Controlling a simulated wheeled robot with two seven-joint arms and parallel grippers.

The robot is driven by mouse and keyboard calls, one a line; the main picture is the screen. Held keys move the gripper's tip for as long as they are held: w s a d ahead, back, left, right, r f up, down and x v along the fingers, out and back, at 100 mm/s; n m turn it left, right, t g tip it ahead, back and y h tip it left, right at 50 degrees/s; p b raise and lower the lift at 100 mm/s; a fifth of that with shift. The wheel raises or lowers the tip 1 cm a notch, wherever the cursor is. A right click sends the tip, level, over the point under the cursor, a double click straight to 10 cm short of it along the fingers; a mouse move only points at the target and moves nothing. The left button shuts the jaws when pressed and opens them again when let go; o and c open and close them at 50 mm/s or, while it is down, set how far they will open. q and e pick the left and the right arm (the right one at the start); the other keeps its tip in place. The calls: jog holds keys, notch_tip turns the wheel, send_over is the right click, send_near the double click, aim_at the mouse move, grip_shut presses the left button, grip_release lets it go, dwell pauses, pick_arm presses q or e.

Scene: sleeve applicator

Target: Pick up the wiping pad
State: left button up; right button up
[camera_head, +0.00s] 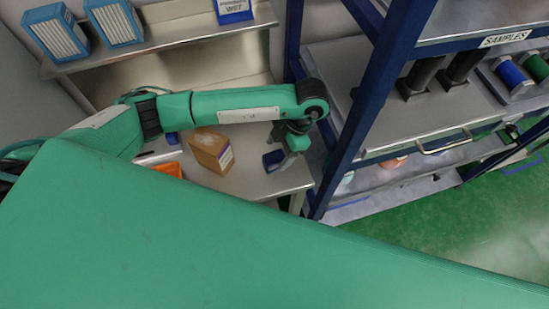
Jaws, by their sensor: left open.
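A small dark blue block (273,161), which looks like the wiping pad, lies on the metal table (270,187) near its right end. My left gripper (289,158) is open and points down just above and to the right of the block. The gripper partly covers the block's right side, and I cannot tell whether they touch. Nothing shows between the fingers. My right gripper is not in view.
A brown box (212,151) and an orange tray (168,169) stand left of the block. A blue-framed rack (368,105) with a samples shelf rises close on the right. A metal shelf (165,41) with boxes is behind. A large green part of me hides the foreground.

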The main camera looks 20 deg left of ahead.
aim_at(272, 158)
pick_arm(q)
jog(key=p+x, duration=0.2)
jog(key=x, duration=0.1)
jog(key=shift+s+a+f, duration=0.25)
jog(key=shift+s+a, duration=0.05)
jog(key=shift+f, duration=0.35)
jog(key=c, duration=0.9)
jog(key=shift+c, duration=0.8)
